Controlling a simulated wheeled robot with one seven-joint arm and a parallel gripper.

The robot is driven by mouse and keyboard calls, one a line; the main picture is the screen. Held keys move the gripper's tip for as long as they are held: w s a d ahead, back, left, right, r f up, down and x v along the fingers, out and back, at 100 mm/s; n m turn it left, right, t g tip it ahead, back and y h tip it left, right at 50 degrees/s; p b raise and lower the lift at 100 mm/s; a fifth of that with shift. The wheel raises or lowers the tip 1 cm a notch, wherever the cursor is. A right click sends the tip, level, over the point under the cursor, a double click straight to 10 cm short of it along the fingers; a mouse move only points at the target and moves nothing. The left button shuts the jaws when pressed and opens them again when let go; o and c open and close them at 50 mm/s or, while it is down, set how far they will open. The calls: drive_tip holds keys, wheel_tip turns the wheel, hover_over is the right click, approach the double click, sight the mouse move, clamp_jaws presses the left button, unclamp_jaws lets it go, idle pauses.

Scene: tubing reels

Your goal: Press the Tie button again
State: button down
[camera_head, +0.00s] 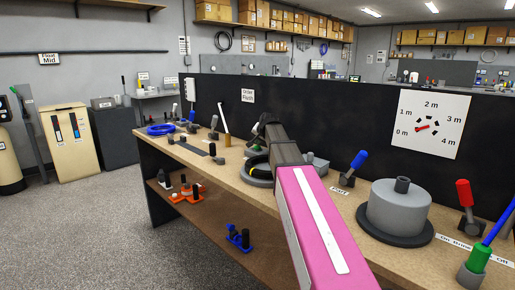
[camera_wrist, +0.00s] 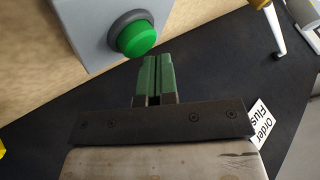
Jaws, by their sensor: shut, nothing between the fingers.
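A round green button (camera_wrist: 137,38) in a dark ring sits on a grey box (camera_wrist: 88,22) at the upper left of the wrist view. No Tie label is readable on it. My gripper (camera_wrist: 154,62) has its green fingers closed together, with nothing between them. In the wrist picture the fingertips appear just right of and below the button, with a gap; their distance in depth is unclear.
The bench (camera_head: 345,208) holds a black coil (camera_head: 257,172), a blue-handled lever (camera_head: 355,165), a grey drum (camera_head: 400,212), a red-handled lever (camera_head: 465,200) and a blue coil (camera_head: 160,129). A dark panel (camera_head: 340,115) with a dial (camera_head: 430,123) stands behind.

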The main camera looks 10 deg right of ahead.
drive_tip(key=shift+f, duration=0.5)
idle(0.8)
drive_tip(key=shift+r, duration=0.9)
drive_tip(key=shift+r, duration=0.1)
drive_tip(key=shift+r, duration=2.4)
drive_tip(key=shift+s, duration=0.15)
